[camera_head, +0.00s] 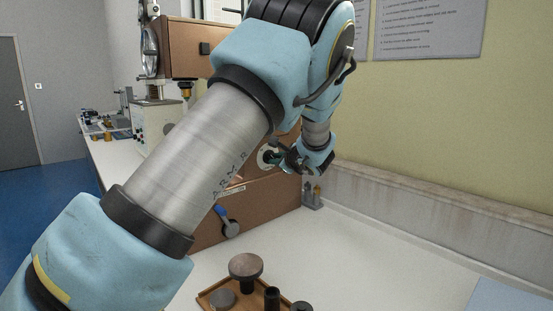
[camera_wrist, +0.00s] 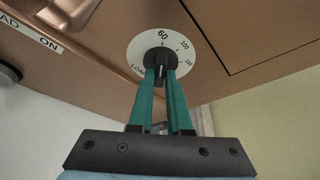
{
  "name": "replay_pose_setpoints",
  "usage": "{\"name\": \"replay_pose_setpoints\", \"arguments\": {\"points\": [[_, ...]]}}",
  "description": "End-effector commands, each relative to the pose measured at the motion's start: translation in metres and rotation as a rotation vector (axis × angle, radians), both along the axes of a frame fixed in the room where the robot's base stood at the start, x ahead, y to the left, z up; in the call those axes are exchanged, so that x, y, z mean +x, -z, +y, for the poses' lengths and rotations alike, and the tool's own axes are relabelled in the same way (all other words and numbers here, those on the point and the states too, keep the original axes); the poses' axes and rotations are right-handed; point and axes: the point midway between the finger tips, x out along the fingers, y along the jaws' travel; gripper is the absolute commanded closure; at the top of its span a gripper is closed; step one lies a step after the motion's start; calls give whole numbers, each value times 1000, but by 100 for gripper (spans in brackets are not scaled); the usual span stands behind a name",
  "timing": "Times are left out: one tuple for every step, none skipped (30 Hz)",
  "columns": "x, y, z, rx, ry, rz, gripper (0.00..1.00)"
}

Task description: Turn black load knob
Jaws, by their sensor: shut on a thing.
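The black load knob (camera_wrist: 159,58) sits at the centre of a round white dial on the brown tester. The dial (camera_wrist: 143,45) shows 60 at the top, two 100-range marks to the right and LOAD at the lower left. My gripper (camera_wrist: 161,72) has its two green fingers closed on either side of the knob.
The brown tester (camera_head: 262,208) has a blue-tipped lever (camera_head: 224,216) low on its side. A wooden tray (camera_head: 207,298) with a round platform (camera_head: 246,265) and several dark parts is in front. A wall stands behind.

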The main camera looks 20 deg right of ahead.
Motion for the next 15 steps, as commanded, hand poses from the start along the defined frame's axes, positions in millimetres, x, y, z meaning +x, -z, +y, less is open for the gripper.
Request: {"name": "replay_pose_setpoints", "arguments": {"points": [[0, -2, 0, 18, -1, 7, 100], [0, -2, 0, 30, -1, 11, 100], [0, -3, 0, 49, 0, 16, 100], [0, -4, 0, 65, 0, 20, 100], [0, -5, -1, 82, 0, 25, 100], [0, -5, -1, 108, 0, 33, 100], [0, -6, -1, 130, 1, 40, 100], [0, -6, -1, 152, 0, 46, 100], [0, -7, -1, 182, 0, 55, 100], [0, -7, -2, 207, 0, 62, 100], [0, -8, -2, 232, 1, 69, 100], [0, -8, -2, 264, 0, 79, 100], [0, -8, -2, 289, 0, 87, 100], [0, -8, -2, 314, 0, 94, 100], [0, -8, -2, 347, 0, 104, 100]]}}
